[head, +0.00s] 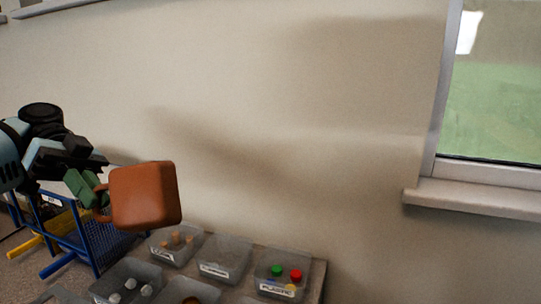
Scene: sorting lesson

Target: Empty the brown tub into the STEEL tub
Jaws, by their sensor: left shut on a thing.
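My left gripper (90,190) is shut on the brown tub (146,195) at its left side and holds it up above the row of grey tubs. The brown tub looks tipped, with its outside facing me; its inside is hidden. No label reading STEEL can be made out. A grey tub (222,270) in the middle of the back row looks empty, and its label is too small to read surely. My right gripper is out of view.
The labelled PLASTIC tub (262,288) holds red and green pieces. A tub (158,254) at back left holds tan pieces; a front tub (108,289) holds whitish pieces. A blue wire rack (98,250) stands at left. A window sill (470,198) juts out at right.

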